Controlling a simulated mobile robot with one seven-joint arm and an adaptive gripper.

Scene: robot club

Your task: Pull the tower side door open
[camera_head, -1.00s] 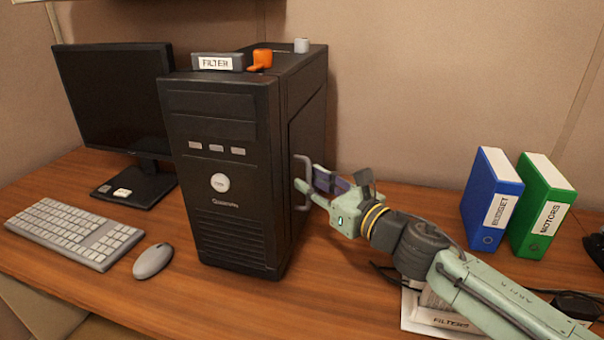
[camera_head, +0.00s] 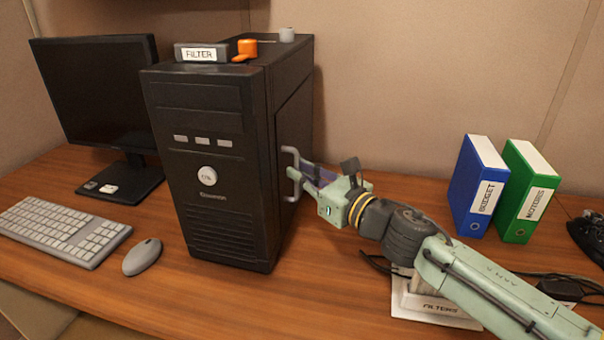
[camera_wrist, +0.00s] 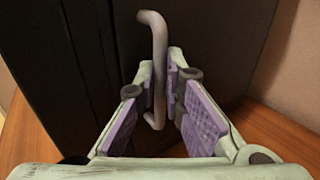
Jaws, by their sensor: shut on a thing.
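The black computer tower (camera_head: 215,150) stands upright on the desk in the head view. Its side door (camera_head: 292,145) faces right and looks flush with the case. A grey bar handle (camera_head: 291,154) sticks out from that door. My gripper (camera_head: 300,181) is at the handle, reaching in from the right. In the wrist view, the handle (camera_wrist: 158,50) passes between the purple-padded fingers of my gripper (camera_wrist: 168,92), which are shut on it. The dark door panel (camera_wrist: 210,40) fills the view behind.
A filter box (camera_head: 202,54), an orange piece (camera_head: 246,48) and a grey cup (camera_head: 287,35) sit on the tower. A monitor (camera_head: 95,95), keyboard (camera_head: 62,230) and mouse (camera_head: 142,257) are left. Blue (camera_head: 478,185) and green (camera_head: 526,190) binders stand right. A filters box (camera_head: 432,305) lies under my arm.

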